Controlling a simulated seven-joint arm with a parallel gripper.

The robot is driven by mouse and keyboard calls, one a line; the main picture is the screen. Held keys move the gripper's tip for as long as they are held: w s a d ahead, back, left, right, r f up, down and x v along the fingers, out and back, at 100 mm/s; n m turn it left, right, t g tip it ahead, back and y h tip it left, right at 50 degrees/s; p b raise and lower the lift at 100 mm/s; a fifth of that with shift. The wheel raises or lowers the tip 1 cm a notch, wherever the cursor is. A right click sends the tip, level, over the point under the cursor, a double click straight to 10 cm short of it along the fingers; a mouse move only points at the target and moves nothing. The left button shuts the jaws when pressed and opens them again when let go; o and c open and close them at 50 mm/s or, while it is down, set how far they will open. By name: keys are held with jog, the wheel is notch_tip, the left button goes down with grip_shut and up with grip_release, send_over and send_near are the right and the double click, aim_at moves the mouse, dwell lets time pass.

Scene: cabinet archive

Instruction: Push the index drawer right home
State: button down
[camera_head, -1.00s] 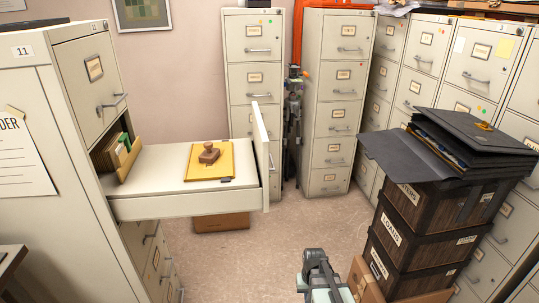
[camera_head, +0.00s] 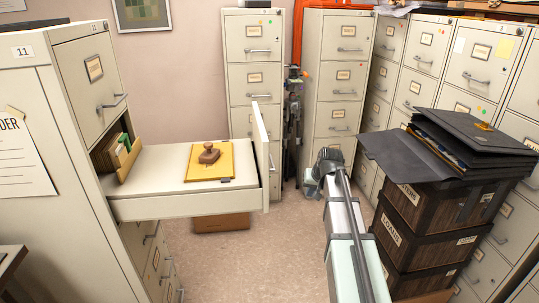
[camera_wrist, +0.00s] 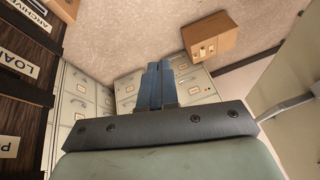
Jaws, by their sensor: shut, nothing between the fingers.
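The index drawer (camera_head: 175,206) stands far out of the cream cabinet marked 11 (camera_head: 45,110), at the left in the head view. Its tall front panel (camera_head: 261,150) is seen nearly edge-on. File folders (camera_head: 122,150) stand at its back. A yellow envelope (camera_head: 194,175) with a brown stamp (camera_head: 209,153) lies on top, towards the front. My gripper (camera_wrist: 155,68) shows in the wrist view with its blue-grey fingers together and empty. In the head view my arm reaches up to the right of the drawer front, apart from it; the fingertips cannot be made out there.
Dark labelled boxes (camera_head: 410,215) topped with black folders (camera_head: 455,145) stand close to my arm's right. Cabinets (camera_head: 338,90) line the back and right. A cardboard box (camera_head: 222,222) sits on the floor beneath the drawer and also shows in the wrist view (camera_wrist: 208,38). Floor below the drawer front is clear.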

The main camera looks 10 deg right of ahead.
jog(key=w+a+r+t+y, duration=0.1)
jog(key=w+r, duration=0.2)
jog(key=r, duration=0.5)
jog(key=w+r+y, duration=0.1)
jog(key=w+r, duration=0.2)
jog(key=r, duration=0.5)
jog(key=n+g+y, duration=0.1)
jog(key=n+y, duration=0.2)
send_over(273, 165)
notch_tip(273, 165, down, 5)
jog(key=shift+s+a+f, duration=0.1)
jog(key=shift+a, duration=0.6)
jog(key=shift+a, duration=0.1)
